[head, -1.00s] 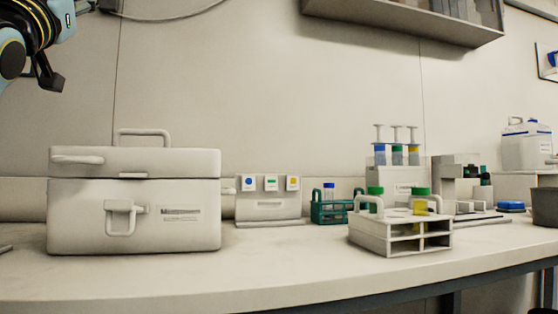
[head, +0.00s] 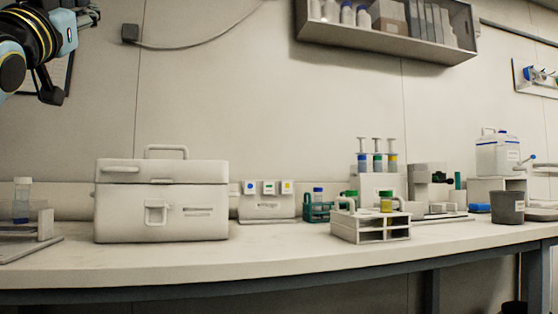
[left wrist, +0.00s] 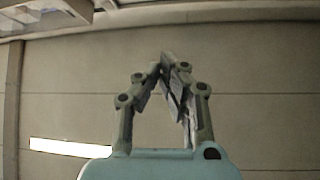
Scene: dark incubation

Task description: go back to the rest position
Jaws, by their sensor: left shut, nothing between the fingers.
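My left gripper (left wrist: 172,68) is shut and empty in the left wrist view, its fingertips together against the wall and ceiling. In the head view my left arm comes in at the top left corner, and part of the left gripper (head: 50,90) shows there as a dark finger. It is raised above the bench and touches nothing. A closed white box with a handle (head: 160,215) stands on the bench (head: 270,262) below and to the right of it. My right gripper is not in view.
A white rack (head: 370,232) with green-capped and yellow containers stands right of centre. Behind it are a teal rack (head: 317,212) and upright syringes (head: 377,160). A grey cup (head: 508,207) is at the right. A shelf (head: 390,35) hangs above. The front bench strip is clear.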

